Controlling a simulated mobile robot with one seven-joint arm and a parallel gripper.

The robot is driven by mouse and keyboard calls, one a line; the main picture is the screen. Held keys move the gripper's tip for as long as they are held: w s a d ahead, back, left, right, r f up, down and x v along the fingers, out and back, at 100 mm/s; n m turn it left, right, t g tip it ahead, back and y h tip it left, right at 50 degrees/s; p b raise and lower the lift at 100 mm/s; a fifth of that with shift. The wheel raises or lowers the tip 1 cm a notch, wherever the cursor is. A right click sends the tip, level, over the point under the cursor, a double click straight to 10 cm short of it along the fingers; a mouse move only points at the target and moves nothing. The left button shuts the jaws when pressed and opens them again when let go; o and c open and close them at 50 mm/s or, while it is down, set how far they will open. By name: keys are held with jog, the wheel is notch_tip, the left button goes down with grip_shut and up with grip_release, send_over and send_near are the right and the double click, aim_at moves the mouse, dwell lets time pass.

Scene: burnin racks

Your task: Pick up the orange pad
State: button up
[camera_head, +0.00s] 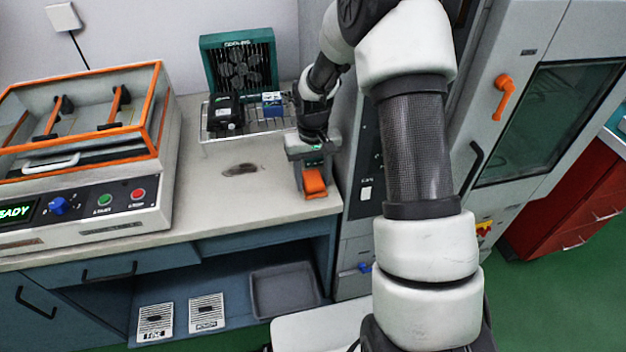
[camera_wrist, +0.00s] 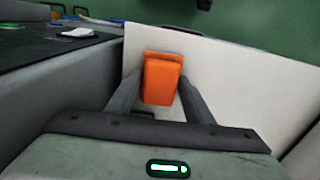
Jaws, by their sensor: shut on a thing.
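The orange pad (camera_head: 314,183) is at the front right of the pale counter, just below my gripper (camera_head: 312,172). In the wrist view the orange pad (camera_wrist: 161,78) sits between the tips of my two grey fingers (camera_wrist: 160,92), which are shut on it. The pad is over the counter top near its front edge. I cannot tell whether it touches the counter.
A machine with an orange-framed lid (camera_head: 85,110) stands at the left. A green cooling fan (camera_head: 238,66) and a wire rack (camera_head: 205,132) with two small devices are behind. A tall grey cabinet (camera_head: 362,215) stands close at the right. The counter's middle (camera_head: 215,195) is mostly clear.

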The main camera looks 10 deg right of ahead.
aim_at(312, 178)
jog(key=shift+a+r, duration=0.15)
jog(key=shift+r, duration=0.5)
notch_tip(312, 178, up, 6)
jog(key=shift+f+p, duration=0.1)
jog(key=shift+p, duration=0.35)
jog(key=a, duration=1.9)
jog(key=shift+a, duration=0.3)
jog(key=shift+f, duration=0.1)
